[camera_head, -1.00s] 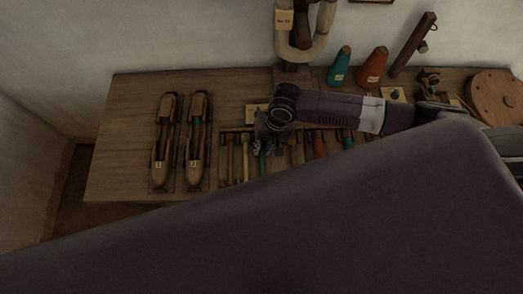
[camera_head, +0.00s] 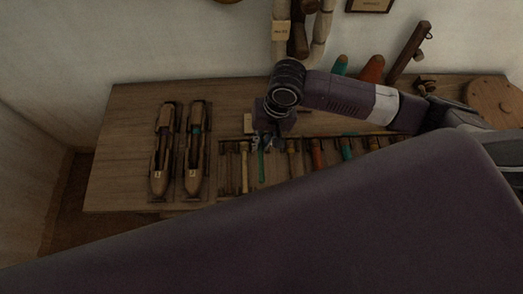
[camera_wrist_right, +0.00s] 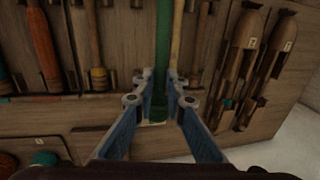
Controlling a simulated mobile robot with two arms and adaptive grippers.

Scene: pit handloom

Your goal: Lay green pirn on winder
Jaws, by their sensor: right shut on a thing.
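The green pirn (camera_head: 261,166) is held by my right gripper (camera_head: 264,143), over the rack of pirns in the head view. In the right wrist view the green pirn (camera_wrist_right: 162,45) runs away from me between the blue fingers of my right gripper (camera_wrist_right: 159,88), which are shut on it. How far the pirn is above the rack is hard to tell. A round wooden wheel (camera_head: 492,101), perhaps part of the winder, stands at the right end of the table, partly cut off by the picture edge. My left gripper is not in view.
Two shuttles lie side by side on the table (camera_head: 120,150), left of the pirn rack (camera_head: 222,165). Several other pirns lie in the rack. An orange cone (camera_head: 372,69), a teal cone (camera_head: 341,65) and a slanted wooden post (camera_head: 407,56) stand at the back right.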

